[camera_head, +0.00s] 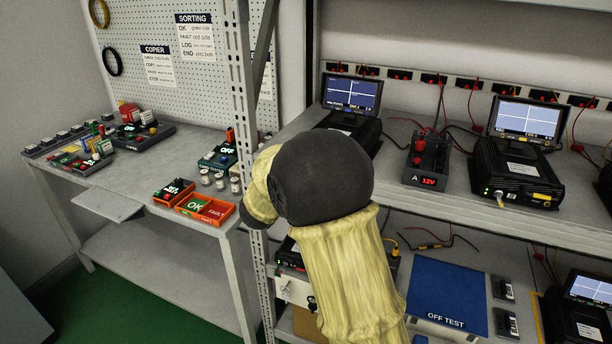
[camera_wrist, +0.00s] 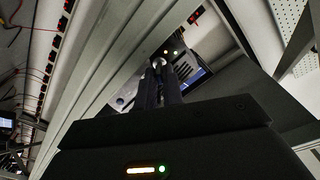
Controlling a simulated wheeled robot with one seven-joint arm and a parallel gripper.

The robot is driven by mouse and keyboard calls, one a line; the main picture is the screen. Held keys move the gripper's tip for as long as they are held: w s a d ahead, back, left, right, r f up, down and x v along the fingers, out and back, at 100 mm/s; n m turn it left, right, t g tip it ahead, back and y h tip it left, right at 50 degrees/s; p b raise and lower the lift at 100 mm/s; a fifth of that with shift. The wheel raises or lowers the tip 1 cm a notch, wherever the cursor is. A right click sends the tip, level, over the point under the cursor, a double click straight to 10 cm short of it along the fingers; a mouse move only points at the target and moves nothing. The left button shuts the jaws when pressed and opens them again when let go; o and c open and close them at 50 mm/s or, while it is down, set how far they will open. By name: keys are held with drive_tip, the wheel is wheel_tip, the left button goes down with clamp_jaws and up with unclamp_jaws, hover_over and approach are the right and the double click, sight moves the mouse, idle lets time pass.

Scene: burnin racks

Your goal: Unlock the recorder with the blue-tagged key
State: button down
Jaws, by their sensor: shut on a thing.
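In the wrist view my gripper (camera_wrist: 160,72) is shut on a small pale metallic piece (camera_wrist: 158,63), apparently the key. No blue tag can be made out on it. The fingertips are close to a dark box with a lit blue screen (camera_wrist: 196,80); whether the piece touches it I cannot tell. In the head view my arm covers the gripper. A black recorder-like unit with a screen (camera_head: 352,93) stands on the upper shelf, its front largely hidden by my arm. A similar unit (camera_head: 516,172) to the right has a key-like metal piece in its front.
A black power unit reading 12V (camera_head: 428,160) stands between the two units. A blue OFF TEST mat (camera_head: 447,295) lies on the lower shelf. A steel rack post (camera_head: 243,110) rises left of my arm. The left bench (camera_head: 122,180) holds orange trays and small devices.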

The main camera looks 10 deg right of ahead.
drive_tip(key=shift+f+m+b, duration=0.15)
drive_tip(key=shift+m+b, duration=0.95)
drive_tip(key=shift+b, duration=0.05)
drive_tip(key=c, duration=1.9)
unclamp_jaws()
drive_tip(key=shift+s+a, duration=0.1)
drive_tip(key=shift+a, duration=0.05)
drive_tip(key=b+v, duration=0.1)
drive_tip(key=v, duration=1.6)
